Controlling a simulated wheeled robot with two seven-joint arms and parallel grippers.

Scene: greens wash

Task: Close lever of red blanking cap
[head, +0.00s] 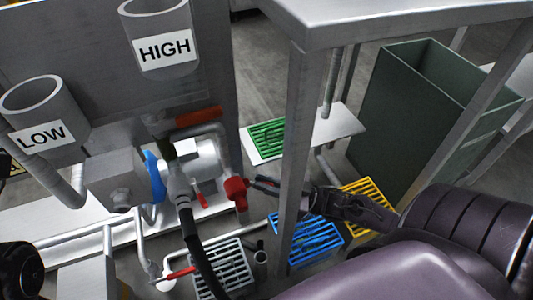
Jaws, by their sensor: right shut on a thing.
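The red blanking cap (236,188) sits at the right end of the pipework, near the middle of the head view. My right gripper (257,183) comes in from the right, past the grey table leg, with its fingertips at the right side of the cap. It is shut on the cap's right side. The cap's lever is too small and too covered by the fingers to tell its angle. My left gripper does not show.
The grey table leg (296,150) stands in front of my right wrist. A black hose (190,235) hangs left of the cap. An orange-red handle (198,117) is above, a red lever (180,272) below. Green (267,138), blue (305,240) and yellow (366,200) grates lie around.

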